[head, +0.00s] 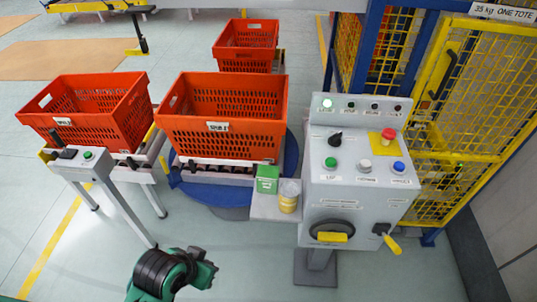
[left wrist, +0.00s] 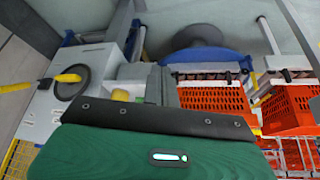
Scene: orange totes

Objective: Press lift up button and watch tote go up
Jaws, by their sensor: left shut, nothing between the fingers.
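The grey control console (head: 350,185) stands right of centre in the head view. Its sloped face has a green button (head: 331,162) at left, a white button (head: 364,165), a blue button (head: 398,166) and a red button on a yellow base (head: 388,134). The small labels are hard to read. An orange tote (head: 225,142) sits on rollers over a blue turntable, left of the console. My left gripper (head: 207,270) is low in the head view, shut and empty, apart from the console and tote. The console (left wrist: 55,125) also shows, upside down, in the left wrist view. My right gripper is out of view.
More orange totes stand at left (head: 120,135) and behind (head: 262,40). A small button stand (head: 88,165) is at left. A yellow mesh cage (head: 465,90) bounds the right.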

